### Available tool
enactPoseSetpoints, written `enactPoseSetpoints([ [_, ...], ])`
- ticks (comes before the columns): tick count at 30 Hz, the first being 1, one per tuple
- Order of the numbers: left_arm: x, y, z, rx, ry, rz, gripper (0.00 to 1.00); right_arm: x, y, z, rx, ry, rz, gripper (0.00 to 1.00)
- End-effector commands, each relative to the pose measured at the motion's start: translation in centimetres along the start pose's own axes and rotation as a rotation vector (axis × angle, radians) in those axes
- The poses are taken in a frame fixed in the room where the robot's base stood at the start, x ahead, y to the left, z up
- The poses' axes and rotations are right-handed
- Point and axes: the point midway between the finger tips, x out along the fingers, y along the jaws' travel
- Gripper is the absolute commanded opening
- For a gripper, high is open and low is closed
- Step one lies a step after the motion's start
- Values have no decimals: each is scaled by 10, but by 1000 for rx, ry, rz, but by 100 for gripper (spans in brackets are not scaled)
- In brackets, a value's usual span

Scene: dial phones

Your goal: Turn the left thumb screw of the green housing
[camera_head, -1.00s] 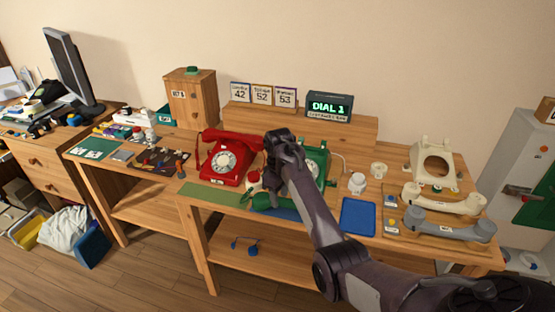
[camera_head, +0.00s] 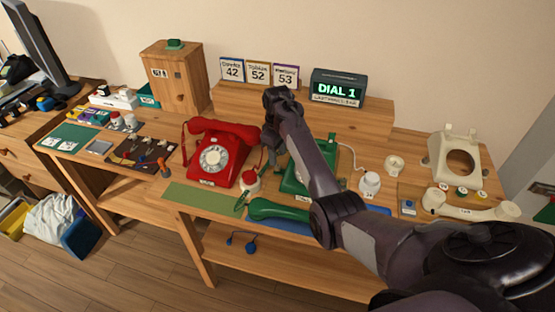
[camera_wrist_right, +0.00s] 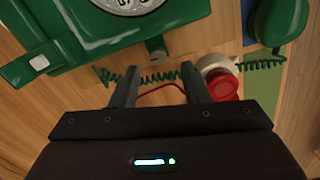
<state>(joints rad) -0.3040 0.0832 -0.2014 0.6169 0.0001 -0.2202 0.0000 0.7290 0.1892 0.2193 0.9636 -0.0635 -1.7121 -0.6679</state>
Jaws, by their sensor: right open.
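The green housing (camera_head: 296,180) is a dial phone body on the bench, partly hidden behind my right arm. In the right wrist view the housing (camera_wrist_right: 95,45) fills the upper left with part of its dial. A grey thumb screw (camera_wrist_right: 156,48) sticks out from its side. My right gripper (camera_wrist_right: 158,90) is open and empty, its fingertips short of the screw, with the screw lying ahead of the gap between them. In the head view my right gripper (camera_head: 270,155) points down beside the housing's left side. My left gripper is not in view.
A red phone (camera_head: 218,155) stands to the left. A red-topped white jar (camera_head: 250,181) is close by, near the right finger in the wrist view (camera_wrist_right: 222,82). The green handset (camera_head: 275,211) lies in front with its coiled cord. A sign reads DIAL 1 (camera_head: 337,88).

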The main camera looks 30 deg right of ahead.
Motion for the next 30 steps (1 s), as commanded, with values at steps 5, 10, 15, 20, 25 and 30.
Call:
enactPoseSetpoints([
  [5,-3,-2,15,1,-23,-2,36,28,0,1,2,-2,-2,41],
  [10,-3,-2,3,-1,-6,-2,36,44,0,0,2,-1,0,41],
  [15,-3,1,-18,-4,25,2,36,47,0,0,1,0,1,41],
  [20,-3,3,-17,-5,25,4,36,47,0,0,1,0,1,39],
  [25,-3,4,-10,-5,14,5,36,47,0,0,1,0,1,17],
  [30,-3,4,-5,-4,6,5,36,46,0,0,1,0,1,0],
])
